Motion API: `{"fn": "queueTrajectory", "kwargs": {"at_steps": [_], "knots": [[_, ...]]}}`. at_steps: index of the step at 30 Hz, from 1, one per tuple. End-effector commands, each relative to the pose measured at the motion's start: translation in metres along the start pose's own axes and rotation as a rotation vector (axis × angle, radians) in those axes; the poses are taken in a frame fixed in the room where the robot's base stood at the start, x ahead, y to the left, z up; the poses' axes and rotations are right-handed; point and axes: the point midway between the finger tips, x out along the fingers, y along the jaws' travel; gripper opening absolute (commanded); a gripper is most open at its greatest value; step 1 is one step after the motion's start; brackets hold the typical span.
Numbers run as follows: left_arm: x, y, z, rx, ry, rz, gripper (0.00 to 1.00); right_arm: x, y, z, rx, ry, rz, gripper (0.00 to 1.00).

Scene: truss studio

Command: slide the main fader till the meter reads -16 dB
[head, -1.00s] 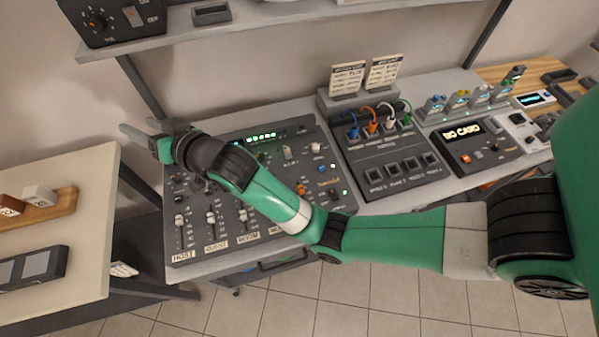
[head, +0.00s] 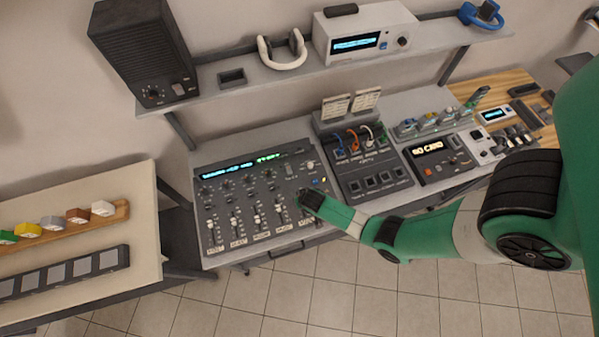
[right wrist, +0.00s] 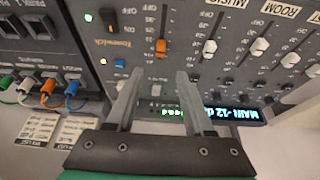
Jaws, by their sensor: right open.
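The grey mixer (head: 290,232) stands on the bench. In the right wrist view the orange main fader cap (right wrist: 161,46) sits in its slot, just beyond my open fingertips and roughly centred between them. The mixer's display (right wrist: 232,115) reads "MAIN -12 dB"; it also shows in the head view (head: 228,170), too small to read surely. A short green meter (right wrist: 172,112) is lit beside it. My right gripper (right wrist: 158,75) is open and empty; in the head view it is over the mixer's right part, its fingertips hard to make out. My left gripper is not in view.
White-capped channel faders (right wrist: 210,47) lie beside the main fader. A patch box (head: 368,178) with coloured cables adjoins the mixer. A shelf (head: 240,85) with a speaker (head: 143,50) and headphones (head: 283,50) runs above. A side table (head: 120,195) stands at left.

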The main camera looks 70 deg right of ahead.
Motion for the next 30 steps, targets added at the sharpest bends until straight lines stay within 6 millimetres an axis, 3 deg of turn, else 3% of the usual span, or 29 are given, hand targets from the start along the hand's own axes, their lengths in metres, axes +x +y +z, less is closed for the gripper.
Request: {"fn": "queueTrajectory", "kwargs": {"at_steps": [9, 15, 19, 27, 30], "knots": [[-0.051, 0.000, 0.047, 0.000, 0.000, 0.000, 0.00, 0.067, -0.001, 0.003, 0.002, 0.002, -0.001, 0.53], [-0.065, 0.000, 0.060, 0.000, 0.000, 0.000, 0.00, 0.100, -0.001, 0.001, 0.001, 0.000, 0.000, 0.53], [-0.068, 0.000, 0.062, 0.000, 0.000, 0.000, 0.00, 0.109, -0.001, 0.000, 0.000, 0.000, -0.001, 0.53], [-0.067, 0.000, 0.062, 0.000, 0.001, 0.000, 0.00, 0.109, -0.001, -0.001, -0.001, 0.002, -0.002, 0.53], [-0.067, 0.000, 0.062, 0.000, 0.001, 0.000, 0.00, 0.109, -0.001, -0.001, -0.001, 0.001, -0.002, 0.38]]}}
